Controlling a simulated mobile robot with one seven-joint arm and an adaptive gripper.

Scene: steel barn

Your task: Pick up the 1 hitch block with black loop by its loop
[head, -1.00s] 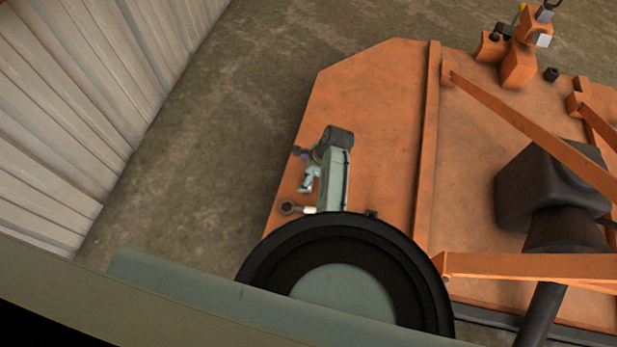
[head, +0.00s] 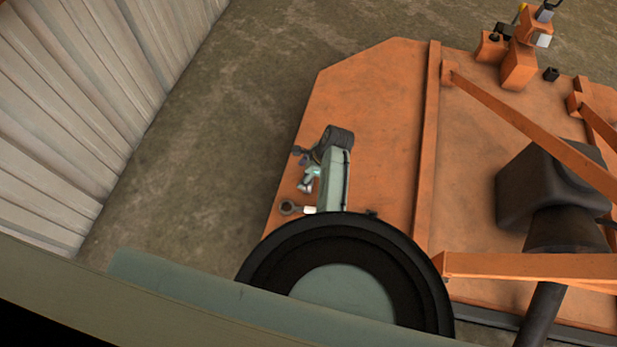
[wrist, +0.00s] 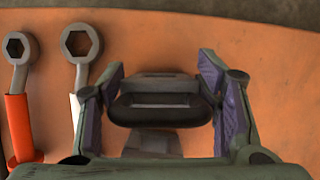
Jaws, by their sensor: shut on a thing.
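The hitch block's black loop (wrist: 158,116) lies between the purple-padded fingers of my gripper (wrist: 162,100) in the wrist view. The fingers are shut on the loop, one at each end. The grey body of the hitch block (wrist: 152,144) shows just below the loop, partly hidden by my gripper. In the head view my gripper (head: 307,178) is over the left part of the orange deck (head: 372,100). I cannot make out the block there. How far it is from the deck is not clear.
Left of my gripper lie a ring wrench with a white handle (wrist: 81,46) and one with a red handle (wrist: 20,110). The white-handled wrench is close to the left finger. Orange bars (head: 520,127) and a dark housing (head: 545,190) stand on the right. A pale ribbed wall (head: 80,110) is left.

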